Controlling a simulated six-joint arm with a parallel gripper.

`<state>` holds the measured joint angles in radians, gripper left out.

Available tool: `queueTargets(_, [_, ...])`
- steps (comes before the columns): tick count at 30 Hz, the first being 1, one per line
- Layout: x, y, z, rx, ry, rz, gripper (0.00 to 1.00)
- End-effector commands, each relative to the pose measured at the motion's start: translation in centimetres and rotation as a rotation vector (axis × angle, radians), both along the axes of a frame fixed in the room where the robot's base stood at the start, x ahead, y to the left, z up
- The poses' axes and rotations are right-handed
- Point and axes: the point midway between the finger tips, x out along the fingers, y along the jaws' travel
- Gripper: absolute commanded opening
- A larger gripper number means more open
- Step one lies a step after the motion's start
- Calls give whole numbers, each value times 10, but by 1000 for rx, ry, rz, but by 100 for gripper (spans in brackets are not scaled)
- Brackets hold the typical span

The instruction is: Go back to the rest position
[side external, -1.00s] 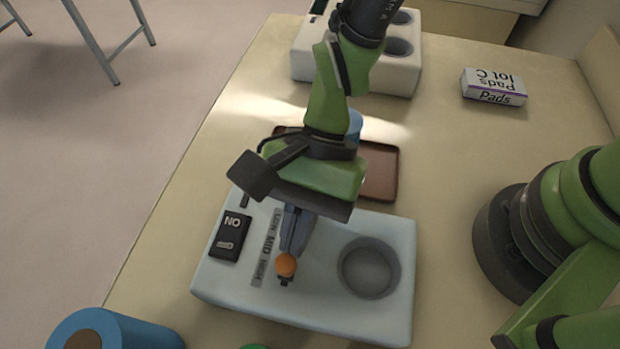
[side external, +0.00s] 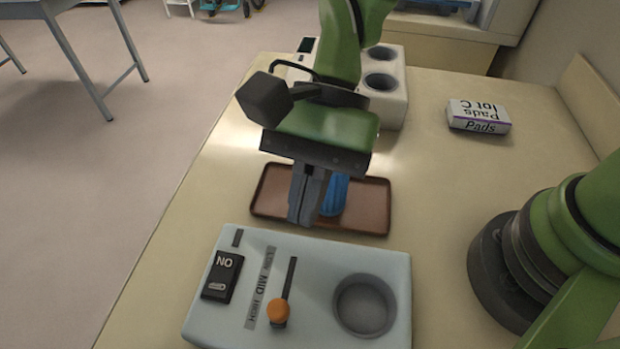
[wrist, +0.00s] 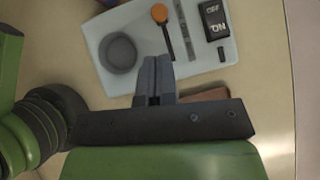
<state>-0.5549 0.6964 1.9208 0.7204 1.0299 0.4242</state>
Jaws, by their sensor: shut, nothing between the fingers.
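My gripper (side external: 306,222) is shut and empty. In the side view it hangs in the air between the camera and the brown tray, above and behind the pale control box (side external: 225,325). In the wrist view my gripper (wrist: 154,60) points toward the same control box (wrist: 190,65). The box has an orange-knobbed slider (side external: 279,311) beside a LOW MID HIGH scale, with the knob at the HIGH end. A black switch (side external: 222,277) showing ON and a round grey recess (side external: 364,305) are also on it. The gripper is apart from the knob.
The brown tray (side external: 375,208) holds a blue object (side external: 335,196), partly hidden behind my gripper. A white block with round wells (side external: 393,100) stands at the back. A Pads box (side external: 478,117) lies at the back right. The table between them is clear.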

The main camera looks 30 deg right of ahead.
Motion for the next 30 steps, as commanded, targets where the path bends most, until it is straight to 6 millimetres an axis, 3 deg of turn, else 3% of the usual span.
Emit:
queueTargets(4, [6, -7, 10, -1, -2, -1, 0])
queueTargets(16, [6, -9, 13, 0, -6, 1, 0])
queueTargets(19, [10, -17, 24, 8, -54, 12, 0])
queueTargets(23, [16, -42, 57, 22, -208, 50, 0])
queueTargets(30, [9, -114, 121, -34, -609, 158, 0])
